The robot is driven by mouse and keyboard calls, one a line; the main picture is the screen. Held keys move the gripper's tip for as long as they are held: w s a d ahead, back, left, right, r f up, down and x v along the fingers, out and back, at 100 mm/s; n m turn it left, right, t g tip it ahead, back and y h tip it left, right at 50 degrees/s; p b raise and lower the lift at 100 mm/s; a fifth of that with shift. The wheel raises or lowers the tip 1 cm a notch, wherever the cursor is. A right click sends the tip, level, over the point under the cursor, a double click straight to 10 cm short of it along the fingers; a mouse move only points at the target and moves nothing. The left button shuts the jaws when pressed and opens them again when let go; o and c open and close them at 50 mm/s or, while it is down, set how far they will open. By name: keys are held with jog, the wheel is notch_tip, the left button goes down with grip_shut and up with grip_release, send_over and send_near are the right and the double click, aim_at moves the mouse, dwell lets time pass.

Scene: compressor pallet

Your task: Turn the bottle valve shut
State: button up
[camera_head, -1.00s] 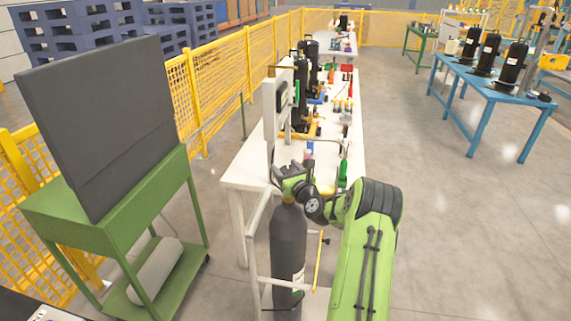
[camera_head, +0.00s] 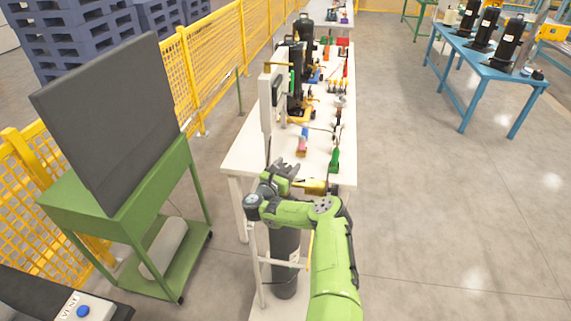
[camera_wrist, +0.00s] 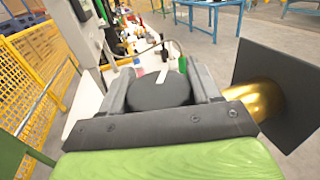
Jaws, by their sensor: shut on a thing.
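The bottle (camera_head: 287,262) is a tall dark grey cylinder standing upright below my arm in the head view; its top is hidden behind my arm. In the wrist view the valve knob (camera_wrist: 160,92) is a round black cap with a white mark on top. My gripper (camera_wrist: 162,88) has one finger on each side of the knob and is shut on it. In the head view my gripper (camera_head: 284,171) is above the bottle, and the knob cannot be made out there.
A brass-coloured part (camera_head: 316,187) is close to the right of my gripper. A white bench (camera_head: 240,160) with several tools and black cylinders lies beyond. A green cart (camera_head: 185,215) with a dark panel stands to the left.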

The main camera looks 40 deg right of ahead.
jog(key=m+g+b, duration=0.2)
jog(key=g, duration=0.1)
jog(key=shift+f+h, duration=0.3)
jog(key=shift+h, duration=0.1)
jog(key=m+g+b, duration=0.1)
jog(key=b, duration=0.1)
jog(key=m+g+b, duration=0.1)
jog(key=g+b, duration=0.1)
jog(key=b, duration=0.1)
jog(key=shift+s+f, duration=0.1)
jog(key=shift+s, duration=0.2)
jog(key=m+g+b, duration=0.1)
jog(key=g+b, duration=0.1)
jog(key=b, duration=0.2)
jog(key=m+g+b, duration=0.1)
jog(key=g+b, duration=0.1)
jog(key=b, duration=0.1)
jog(key=shift+s+r+m+b, duration=0.2)
jog(key=shift+m+b, duration=0.2)
jog(key=shift+r+m+g+b, duration=0.3)
jog(key=shift+g+b, duration=0.4)
jog(key=shift+b, duration=0.15)
jog(key=o, duration=1)
jog(key=shift+d, duration=0.1)
jog(key=shift+c, duration=0.2)
jog(key=shift+f, duration=0.1)
